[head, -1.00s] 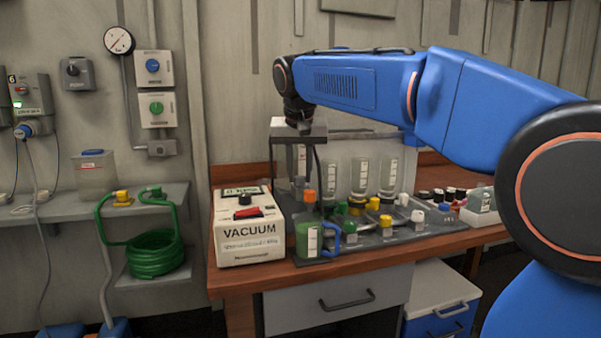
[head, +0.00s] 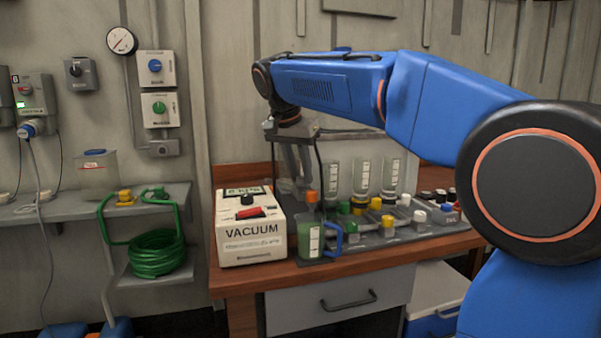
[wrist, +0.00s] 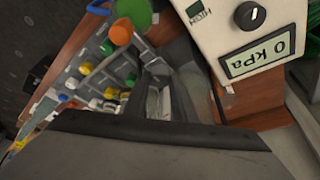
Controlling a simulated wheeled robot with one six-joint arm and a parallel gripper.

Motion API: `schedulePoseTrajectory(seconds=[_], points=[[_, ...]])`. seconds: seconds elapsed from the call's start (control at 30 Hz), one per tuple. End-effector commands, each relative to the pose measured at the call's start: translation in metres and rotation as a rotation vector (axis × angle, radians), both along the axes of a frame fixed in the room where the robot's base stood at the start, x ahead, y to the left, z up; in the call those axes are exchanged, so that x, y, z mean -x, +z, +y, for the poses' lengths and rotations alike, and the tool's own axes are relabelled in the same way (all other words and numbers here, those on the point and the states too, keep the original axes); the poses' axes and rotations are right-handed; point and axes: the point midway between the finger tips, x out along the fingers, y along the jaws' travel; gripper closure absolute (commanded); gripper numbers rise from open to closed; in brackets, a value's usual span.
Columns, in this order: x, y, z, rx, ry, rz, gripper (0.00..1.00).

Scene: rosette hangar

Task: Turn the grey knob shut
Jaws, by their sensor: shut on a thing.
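My gripper (head: 297,170) points down over the back left of the bench, behind the vacuum box and the orange-capped knob. Pale grey or white knobs (head: 404,199) stand on the rack, well to the right of my gripper. A dark knob sits on a grey wall box (head: 88,82), far to the left.
The white vacuum box (head: 249,243) has a dark dial and a display (wrist: 258,54) reading 0 kPa. A green-filled jug (head: 311,238), several bottles and coloured knobs crowd the bench (head: 350,262). A shelf with a green hose (head: 157,254) is at left.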

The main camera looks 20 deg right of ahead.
Motion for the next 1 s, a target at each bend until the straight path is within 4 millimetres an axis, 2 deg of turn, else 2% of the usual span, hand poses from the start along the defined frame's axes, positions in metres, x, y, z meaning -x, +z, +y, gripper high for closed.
schedulePoseTrajectory(seconds=[0.3,0.33,0.73,0.87,1.0], points=[[0.000,0.000,0.000,-0.001,-0.001,0.000,0.98],[0.000,0.000,0.000,-0.001,0.000,0.001,0.69],[0.001,0.004,0.001,-0.001,0.000,-0.001,0.68],[0.004,0.018,0.006,0.000,0.002,-0.002,0.68],[0.011,0.042,0.013,-0.001,0.001,-0.003,0.68]])
